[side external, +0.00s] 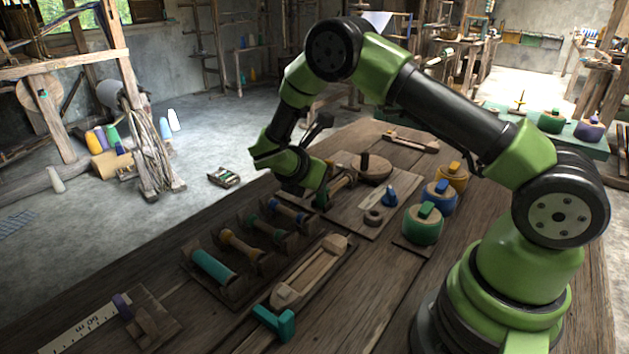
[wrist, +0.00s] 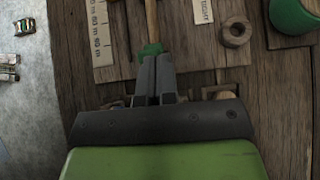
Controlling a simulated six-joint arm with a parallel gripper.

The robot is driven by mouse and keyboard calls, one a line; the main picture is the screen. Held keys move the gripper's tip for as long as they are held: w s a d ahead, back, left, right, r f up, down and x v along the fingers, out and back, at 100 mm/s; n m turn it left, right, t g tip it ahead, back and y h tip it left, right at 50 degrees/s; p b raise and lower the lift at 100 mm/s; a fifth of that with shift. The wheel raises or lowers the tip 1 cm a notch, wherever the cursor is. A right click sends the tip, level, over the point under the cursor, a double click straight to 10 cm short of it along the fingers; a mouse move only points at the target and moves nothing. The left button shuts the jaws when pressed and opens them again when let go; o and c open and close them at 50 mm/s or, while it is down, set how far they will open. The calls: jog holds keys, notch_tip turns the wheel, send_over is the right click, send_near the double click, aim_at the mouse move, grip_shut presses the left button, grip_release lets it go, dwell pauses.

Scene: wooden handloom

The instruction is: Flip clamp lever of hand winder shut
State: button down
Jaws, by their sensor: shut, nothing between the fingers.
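The hand winder's wooden board (side external: 350,215) lies on the bench with a round wooden disc (side external: 372,168) at its back. In the wrist view, a thin wooden bar with a green end (wrist: 150,50), possibly the clamp lever, lies directly ahead of my gripper (wrist: 157,62). My gripper's fingers are together and empty, their tips at or very near the green end; I cannot tell whether they touch. In the side view my gripper (side external: 318,198) is low over the board's left part, and the arm hides much of the winder there.
A wooden ring (side external: 373,217) and a blue cone (side external: 390,197) sit on the board. A rack of bobbins (side external: 214,268) and a shuttle (side external: 310,272) lie in front.

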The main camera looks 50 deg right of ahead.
jog(key=shift+r, duration=0.8)
jog(key=v, duration=1)
